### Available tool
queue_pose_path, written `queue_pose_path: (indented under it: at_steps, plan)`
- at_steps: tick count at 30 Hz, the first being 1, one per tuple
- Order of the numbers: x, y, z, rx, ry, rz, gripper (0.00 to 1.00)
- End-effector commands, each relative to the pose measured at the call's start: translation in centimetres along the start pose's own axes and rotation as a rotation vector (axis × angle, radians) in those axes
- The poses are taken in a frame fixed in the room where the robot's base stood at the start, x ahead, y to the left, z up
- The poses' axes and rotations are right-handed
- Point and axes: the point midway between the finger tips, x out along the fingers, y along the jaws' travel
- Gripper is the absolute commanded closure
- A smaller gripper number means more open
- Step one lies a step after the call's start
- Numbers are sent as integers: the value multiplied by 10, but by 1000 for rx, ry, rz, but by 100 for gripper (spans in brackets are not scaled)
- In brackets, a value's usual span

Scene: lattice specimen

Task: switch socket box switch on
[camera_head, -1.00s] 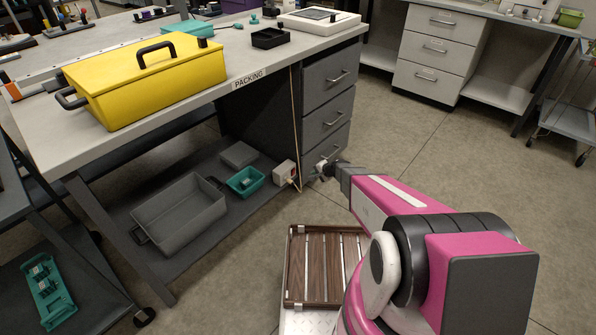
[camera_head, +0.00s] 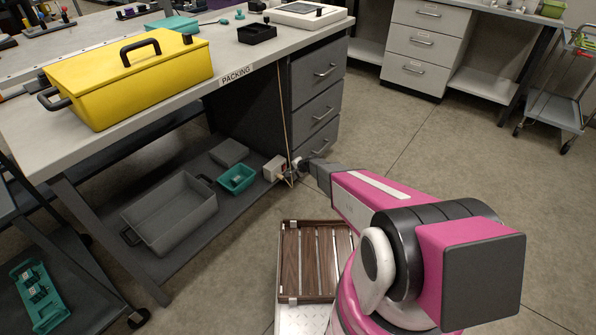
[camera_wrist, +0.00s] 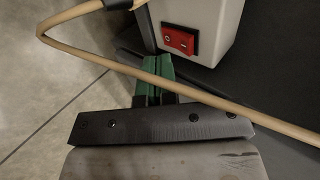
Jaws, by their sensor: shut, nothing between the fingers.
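The socket box (camera_head: 274,167) is a small pale box at the right end of the packing bench's lower shelf. In the wrist view the box (camera_wrist: 212,18) fills the upper middle, with a red rocker switch (camera_wrist: 180,39) in a dark frame on its face. My gripper (camera_wrist: 148,72) is shut and empty, its green fingertips just below and left of the switch, apart from it in the picture. A tan cable (camera_wrist: 120,67) crosses the view in front of the fingers. In the head view my gripper (camera_head: 292,172) is beside the box, small and partly hidden by the arm.
The packing bench (camera_head: 225,93) stands over the box, with grey drawers (camera_head: 318,110) just right of it. A teal bin (camera_head: 237,178) and a grey tray (camera_head: 170,212) lie on the shelf. A slatted wooden crate (camera_head: 309,262) is in front. Open floor lies right.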

Motion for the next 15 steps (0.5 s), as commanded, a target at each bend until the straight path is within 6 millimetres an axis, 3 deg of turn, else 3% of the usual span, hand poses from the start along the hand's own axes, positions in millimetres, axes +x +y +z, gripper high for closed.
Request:
queue_pose_path:
  at_steps: [6, 15]
  plan:
    - [14, -15, 0, -1, 2, 1, 100]
    - [15, -18, 0, 1, 2, 1, 100]
